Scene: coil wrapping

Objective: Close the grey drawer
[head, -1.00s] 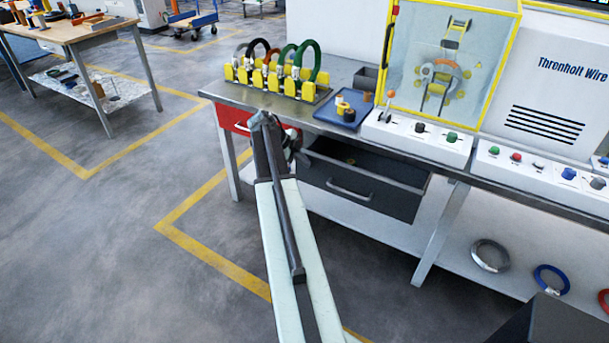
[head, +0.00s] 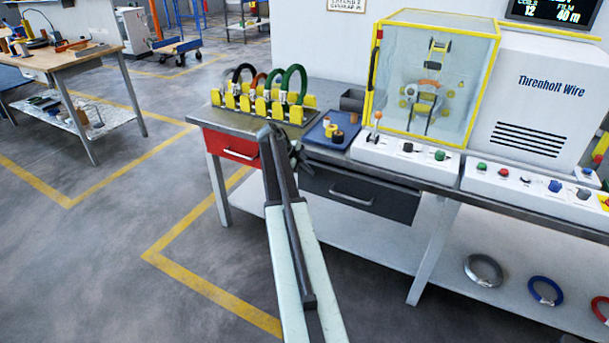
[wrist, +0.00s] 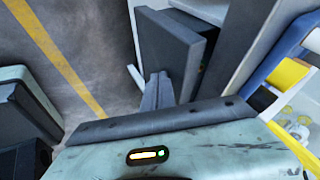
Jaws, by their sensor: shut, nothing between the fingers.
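The grey drawer (head: 360,194) is under the workbench, right of the red drawer. In the head view its front sits close under the bench edge and I see no inside; I cannot tell whether it is fully flush. Its bar handle (head: 350,198) faces me. In the wrist view the dark drawer front (wrist: 172,48) is just beyond my gripper (wrist: 160,78), whose fingers are shut and empty. The fingertips are at or against the front; contact is unclear. In the head view my arm hides the drawer's left end.
The red drawer (head: 231,146) is shut at the left. The bench top (head: 222,119) carries a yellow coil rack (head: 262,103), a blue tray (head: 325,136) and a glass-fronted machine (head: 432,75). Coils lie on the lower shelf (head: 420,258). Floor in front is free.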

